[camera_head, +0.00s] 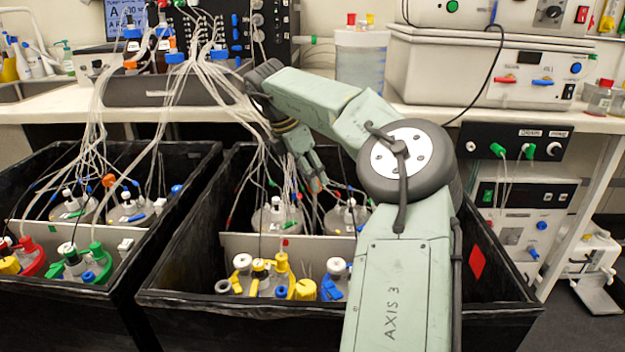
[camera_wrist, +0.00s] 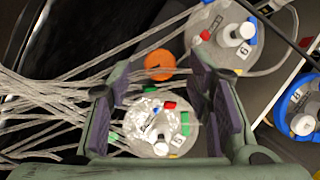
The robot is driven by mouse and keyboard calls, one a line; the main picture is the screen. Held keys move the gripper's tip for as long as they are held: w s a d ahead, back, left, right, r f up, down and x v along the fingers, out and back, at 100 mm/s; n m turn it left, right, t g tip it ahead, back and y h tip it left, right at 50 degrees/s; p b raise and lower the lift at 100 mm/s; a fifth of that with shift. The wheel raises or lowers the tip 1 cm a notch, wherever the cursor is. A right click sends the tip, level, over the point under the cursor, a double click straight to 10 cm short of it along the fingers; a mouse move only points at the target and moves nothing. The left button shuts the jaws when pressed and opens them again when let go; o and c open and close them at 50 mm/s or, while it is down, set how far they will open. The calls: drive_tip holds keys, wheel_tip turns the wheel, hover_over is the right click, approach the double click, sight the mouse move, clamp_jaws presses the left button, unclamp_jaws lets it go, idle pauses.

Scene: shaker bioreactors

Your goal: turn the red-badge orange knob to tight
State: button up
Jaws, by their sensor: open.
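The orange knob (camera_wrist: 159,65) shows in the wrist view at the far edge of a round, clear-topped vessel lid (camera_wrist: 155,128). My gripper (camera_wrist: 157,72) is open, with its dark-padded fingers apart on the left and right of the knob. I cannot tell whether either finger touches it. A red diamond badge (camera_head: 477,261) is on the right wall of that bin. The knob's turn angle cannot be read.
Several tubes (camera_wrist: 45,110) run close beside the left finger. A second lid (camera_wrist: 222,35) and a blue-rimmed lid (camera_wrist: 300,108) lie to the right. The black bin (camera_head: 190,250) walls surround the vessels. Another bin on the left holds an orange knob (camera_head: 109,180).

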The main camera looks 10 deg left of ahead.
drive_tip(key=v, duration=0.9)
drive_tip(key=shift+r, duration=0.4)
drive_tip(key=shift+s+a, duration=0.1)
drive_tip(key=shift+s, duration=0.05)
